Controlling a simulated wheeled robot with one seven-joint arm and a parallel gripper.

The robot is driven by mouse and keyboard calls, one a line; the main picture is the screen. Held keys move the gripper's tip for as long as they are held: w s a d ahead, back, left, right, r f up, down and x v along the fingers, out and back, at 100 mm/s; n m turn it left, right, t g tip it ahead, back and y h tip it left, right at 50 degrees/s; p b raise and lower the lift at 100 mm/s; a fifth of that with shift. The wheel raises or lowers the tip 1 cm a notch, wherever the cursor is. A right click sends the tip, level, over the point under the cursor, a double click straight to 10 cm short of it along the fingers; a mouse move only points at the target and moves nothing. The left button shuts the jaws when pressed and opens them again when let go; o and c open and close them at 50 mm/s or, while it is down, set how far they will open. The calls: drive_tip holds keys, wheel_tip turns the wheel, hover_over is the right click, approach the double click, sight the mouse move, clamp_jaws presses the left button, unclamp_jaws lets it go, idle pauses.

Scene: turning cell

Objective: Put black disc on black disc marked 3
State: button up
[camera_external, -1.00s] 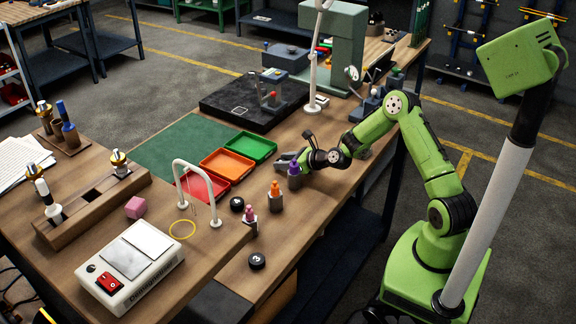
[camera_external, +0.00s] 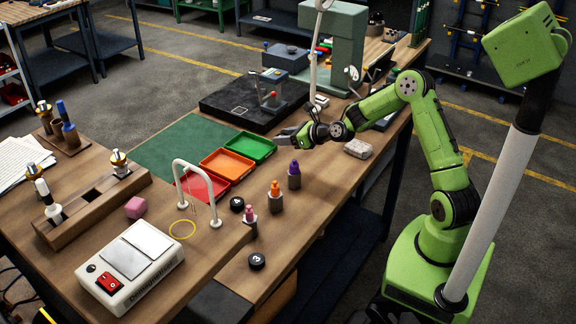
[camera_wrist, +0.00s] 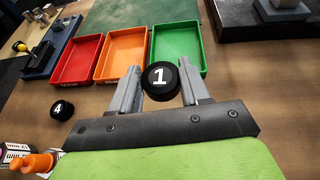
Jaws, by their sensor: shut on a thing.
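My gripper (camera_external: 284,140) is shut on a black disc marked 1 (camera_wrist: 161,91), which sits between its fingertips in the wrist view. It is held above the bench near the green tray; in the external view I cannot make the disc out. The black disc marked 3 (camera_external: 257,261) lies flat near the front edge of the bench. Another black disc (camera_external: 237,204) lies beside the white arch; in the wrist view it is marked 4 (camera_wrist: 62,110).
Red (camera_external: 203,186), orange (camera_external: 226,163) and green (camera_external: 249,147) trays stand in a row.

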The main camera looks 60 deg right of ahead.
wheel_tip(320, 180, up, 8)
drive_tip(key=shift+a+f, duration=0.1)
drive_tip(key=a+f+n+y, duration=0.1)
drive_tip(key=a+n+y, duration=0.2)
drive_tip(key=a, duration=0.5)
drive_tip(key=n+g+y, duration=0.9)
drive_tip(key=n+g, duration=0.1)
drive_tip(key=n, duration=0.1)
hover_over(260, 256)
wheel_tip(260, 256, down, 15)
drive_tip(key=b, duration=0.2)
drive_tip(key=shift+r+b, duration=0.2)
drive_tip(key=shift+b, duration=0.15)
drive_tip(key=shift+r, duration=0.1)
